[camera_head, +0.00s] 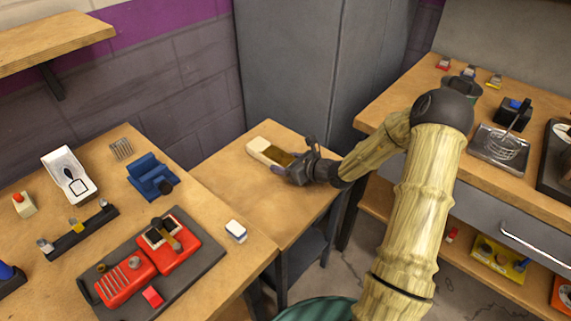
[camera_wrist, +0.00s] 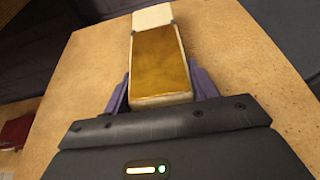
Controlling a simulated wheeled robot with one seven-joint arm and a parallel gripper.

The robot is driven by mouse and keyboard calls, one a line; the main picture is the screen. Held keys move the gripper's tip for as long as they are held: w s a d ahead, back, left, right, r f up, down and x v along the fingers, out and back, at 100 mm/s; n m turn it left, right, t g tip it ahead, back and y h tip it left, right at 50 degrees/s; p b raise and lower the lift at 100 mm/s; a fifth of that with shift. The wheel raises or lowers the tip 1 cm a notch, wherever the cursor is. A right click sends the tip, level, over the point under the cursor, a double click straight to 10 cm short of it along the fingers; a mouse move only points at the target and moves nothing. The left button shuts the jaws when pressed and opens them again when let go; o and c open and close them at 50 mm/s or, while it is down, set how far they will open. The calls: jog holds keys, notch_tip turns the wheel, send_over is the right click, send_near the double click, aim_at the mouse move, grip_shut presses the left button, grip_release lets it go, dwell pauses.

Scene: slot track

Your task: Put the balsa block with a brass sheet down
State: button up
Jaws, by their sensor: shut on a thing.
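The balsa block with a brass sheet (camera_head: 263,149) is a pale block with a brown-gold sheet on top, at the small wooden table in the middle of the head view. In the wrist view the brass sheet (camera_wrist: 159,62) faces the camera, and the pale bare end of the block points away from me. My gripper (camera_head: 290,165) is shut on the near end of the block. Its purple fingers (camera_wrist: 160,92) press on both long sides. The block is low over the table top (camera_head: 240,192); I cannot tell whether its underside touches.
A right bench (camera_head: 400,110) carries a wire whisk-like item and small parts. A grey cabinet (camera_head: 290,70) stands behind the small table, whose front is clear.

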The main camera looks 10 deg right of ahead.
jog(key=shift+f, duration=0.1)
jog(key=o, duration=1)
jog(key=shift+r, duration=0.2)
jog(key=shift+s+d+r, duration=0.1)
jog(key=shift+d, duration=0.05)
jog(key=p+v, duration=0.1)
jog(key=v, duration=1)
jog(key=shift+s+d+p, duration=0.2)
jog(key=shift+s+p, duration=0.1)
jog(key=shift+p, duration=0.1)
jog(key=shift+a, duration=0.1)
